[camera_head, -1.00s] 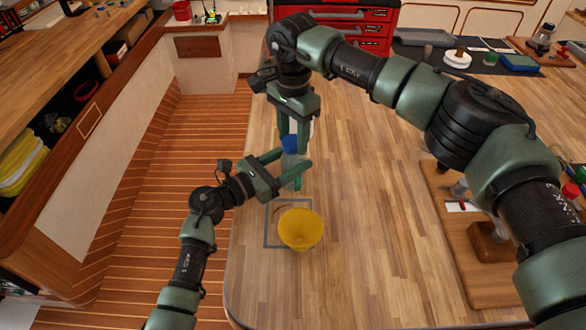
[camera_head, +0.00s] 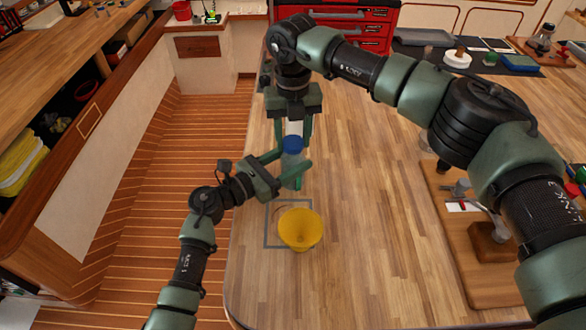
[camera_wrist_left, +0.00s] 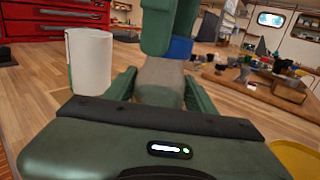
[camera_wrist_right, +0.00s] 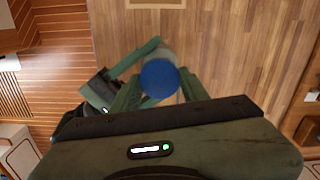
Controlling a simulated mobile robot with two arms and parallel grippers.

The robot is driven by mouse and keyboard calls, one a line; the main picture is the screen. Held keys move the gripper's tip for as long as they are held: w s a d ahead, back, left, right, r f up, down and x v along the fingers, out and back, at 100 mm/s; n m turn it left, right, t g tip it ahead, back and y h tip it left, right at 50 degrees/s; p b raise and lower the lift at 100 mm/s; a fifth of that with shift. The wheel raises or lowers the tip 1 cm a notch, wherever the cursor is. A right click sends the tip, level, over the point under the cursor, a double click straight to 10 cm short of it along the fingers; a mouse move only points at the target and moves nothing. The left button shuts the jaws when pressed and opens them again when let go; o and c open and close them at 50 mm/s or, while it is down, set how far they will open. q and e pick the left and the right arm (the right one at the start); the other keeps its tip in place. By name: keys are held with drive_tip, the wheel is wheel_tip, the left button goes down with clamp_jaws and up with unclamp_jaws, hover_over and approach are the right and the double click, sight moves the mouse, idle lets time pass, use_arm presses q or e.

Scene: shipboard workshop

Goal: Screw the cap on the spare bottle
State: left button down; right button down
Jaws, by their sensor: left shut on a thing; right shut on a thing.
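The spare bottle (camera_head: 292,172) is clear and stands upright over the near left part of the wooden table, with the blue cap (camera_head: 293,145) at its top. My left gripper (camera_head: 292,170) is shut around the bottle's body from the left. In the left wrist view the greyish bottle (camera_wrist_left: 160,83) fills the space between its fingers. My right gripper (camera_head: 293,147) points down from above and is shut on the blue cap, which also shows between its fingers in the right wrist view (camera_wrist_right: 160,78). The thread is hidden.
A yellow funnel (camera_head: 300,230) stands close in front of the bottle, over a dark square outline. A white cylinder (camera_wrist_left: 88,58) stands behind the bottle. A wooden board (camera_head: 455,250) with items lies at the right. The table between is clear.

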drive_tip(key=m, duration=0.4)
drive_tip(key=c, duration=0.7)
unclamp_jaws()
drive_tip(key=shift+o, duration=0.2)
wheel_tip(320, 180, up, 12)
use_arm(q)
drive_tip(key=shift+c, duration=2.2)
unclamp_jaws()
